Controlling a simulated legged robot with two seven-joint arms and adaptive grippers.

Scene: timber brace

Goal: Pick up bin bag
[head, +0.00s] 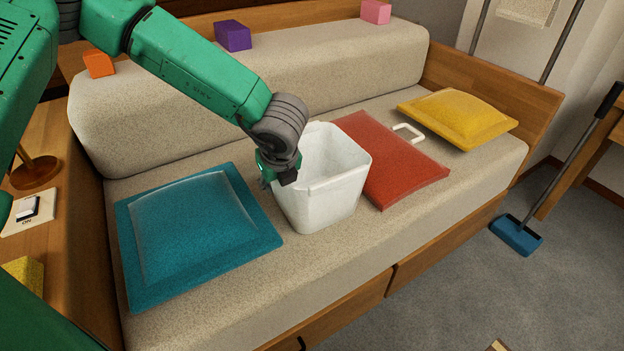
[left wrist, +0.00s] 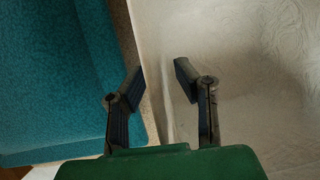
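A white, open-topped bin (head: 322,195) stands upright on the sofa seat. Its pale inside shows, but I cannot tell a separate bin bag from the bin. My left gripper (head: 277,178) points down at the bin's left rim. In the left wrist view its two fingers (left wrist: 160,82) are apart. The pale bin wall (left wrist: 165,125) runs up between them, with the inside surface on the right. I cannot tell whether either finger touches it. My right gripper is not in view.
A teal cushion (head: 190,235) lies left of the bin, a red one (head: 392,160) right of it, and a yellow one (head: 458,118) farther right. Purple (head: 233,36), pink (head: 376,11) and orange (head: 99,63) blocks sit on the backrest.

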